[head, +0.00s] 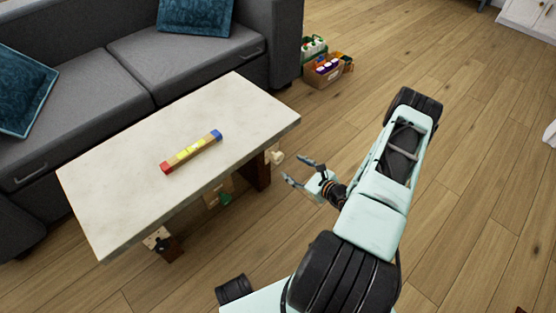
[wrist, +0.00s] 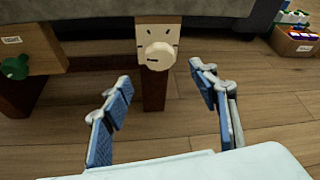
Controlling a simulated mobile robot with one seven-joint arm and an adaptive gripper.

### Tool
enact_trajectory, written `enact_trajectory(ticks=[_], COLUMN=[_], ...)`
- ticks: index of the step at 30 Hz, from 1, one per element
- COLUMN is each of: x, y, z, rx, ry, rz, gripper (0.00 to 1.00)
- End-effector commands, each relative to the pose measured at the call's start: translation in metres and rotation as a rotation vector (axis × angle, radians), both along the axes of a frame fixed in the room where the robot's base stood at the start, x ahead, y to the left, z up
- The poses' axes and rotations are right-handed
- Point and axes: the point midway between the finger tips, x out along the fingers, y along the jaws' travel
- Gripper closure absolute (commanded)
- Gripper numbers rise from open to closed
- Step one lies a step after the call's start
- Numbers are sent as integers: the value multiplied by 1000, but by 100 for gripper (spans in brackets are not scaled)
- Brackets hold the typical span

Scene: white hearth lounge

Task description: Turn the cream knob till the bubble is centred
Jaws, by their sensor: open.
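The cream knob (wrist: 159,56) sits on a light wooden plate under the table's edge, with a dark mark on its face. It also shows in the head view (head: 276,157) at the table's right end. My gripper (head: 294,171) is open and empty, a short way to the right of the knob. In the wrist view my gripper's fingers (wrist: 158,76) stand apart on either side below the knob, not touching it. The spirit level (head: 191,151) lies on the tabletop, with a red end, a blue end and yellow sections. The bubble is too small to make out.
The pale table (head: 120,190) stands before a grey sofa (head: 95,85). A green knob (wrist: 15,67) is on a wooden block left of the cream one. Boxes of bottles (head: 323,70) stand on the floor behind.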

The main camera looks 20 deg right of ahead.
Motion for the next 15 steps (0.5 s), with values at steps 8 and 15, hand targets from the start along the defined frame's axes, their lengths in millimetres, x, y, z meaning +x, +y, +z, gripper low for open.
enact_trajectory(ticks=[8, 15], x=[33, 73], y=[9, 19], z=[-17, -33], rx=[3, 2], ry=[-1, -1], rz=[-1, 1], gripper=[45, 45])
